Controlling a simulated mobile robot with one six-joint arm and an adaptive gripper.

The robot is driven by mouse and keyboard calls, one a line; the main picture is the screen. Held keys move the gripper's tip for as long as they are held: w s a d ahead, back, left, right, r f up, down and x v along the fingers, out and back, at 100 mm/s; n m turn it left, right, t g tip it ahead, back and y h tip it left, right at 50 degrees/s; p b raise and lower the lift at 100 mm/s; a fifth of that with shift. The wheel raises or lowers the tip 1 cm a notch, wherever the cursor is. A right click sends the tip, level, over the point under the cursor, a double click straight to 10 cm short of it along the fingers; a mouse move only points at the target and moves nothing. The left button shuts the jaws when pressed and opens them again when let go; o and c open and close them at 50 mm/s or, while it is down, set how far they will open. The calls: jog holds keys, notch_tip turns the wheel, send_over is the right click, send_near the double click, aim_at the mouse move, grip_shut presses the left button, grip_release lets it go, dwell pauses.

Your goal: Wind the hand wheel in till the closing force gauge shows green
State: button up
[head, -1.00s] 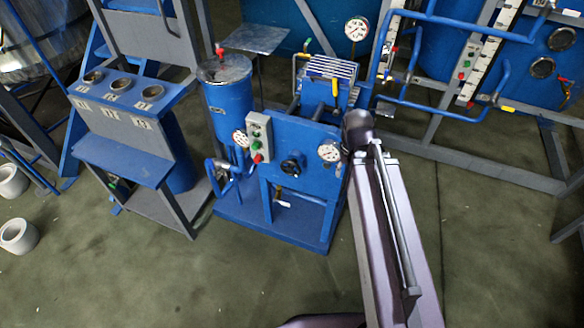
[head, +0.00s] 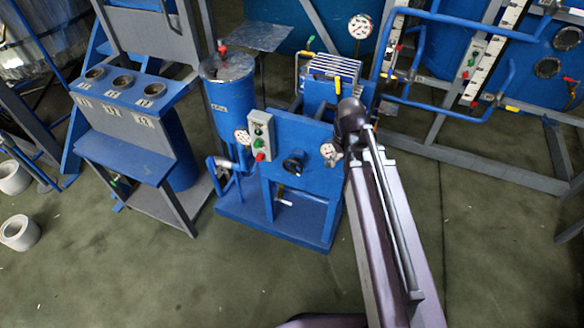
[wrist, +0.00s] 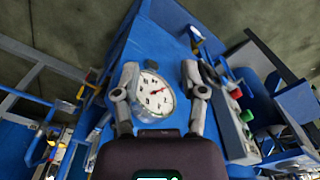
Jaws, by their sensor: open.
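The blue filter press stand (head: 315,125) carries a dark hand wheel (head: 293,162) on its front panel. A round white gauge (head: 328,151) sits to the wheel's right. In the wrist view the gauge (wrist: 152,95) fills the space between my fingers, with a red needle on its dial; I cannot make out a green zone. My gripper (wrist: 160,78) is open and empty, its two grey fingers on either side of the gauge in the picture. I cannot tell whether they touch it. In the head view my arm partly hides the gripper. The wheel is not clear in the wrist view.
A grey button box (head: 261,136) and a blue cylinder (head: 229,90) stand left of the wheel. A bench with round holes (head: 122,100) is farther left. Blue pipes (head: 440,110) and a frame stand at right. Open floor (head: 150,275) lies in front.

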aim_at(292, 174)
jog(key=w+a+n, duration=0.3)
jog(key=a, duration=0.2)
jog(key=w+a+f+n, duration=0.1)
jog(key=w+a+n, duration=0.2)
jog(key=a, duration=0.1)
jog(key=w+a+n+b, duration=0.1)
jog(key=w+a+n, duration=0.2)
jog(key=a+n, duration=0.1)
jog(key=shift+a+f, duration=0.15)
jog(key=shift+a, duration=0.7)
jog(key=shift+f, duration=0.15)
notch_tip(292, 174, down, 14)
jog(key=b, duration=1.4)
jog(key=shift+r, duration=0.25)
grip_shut()
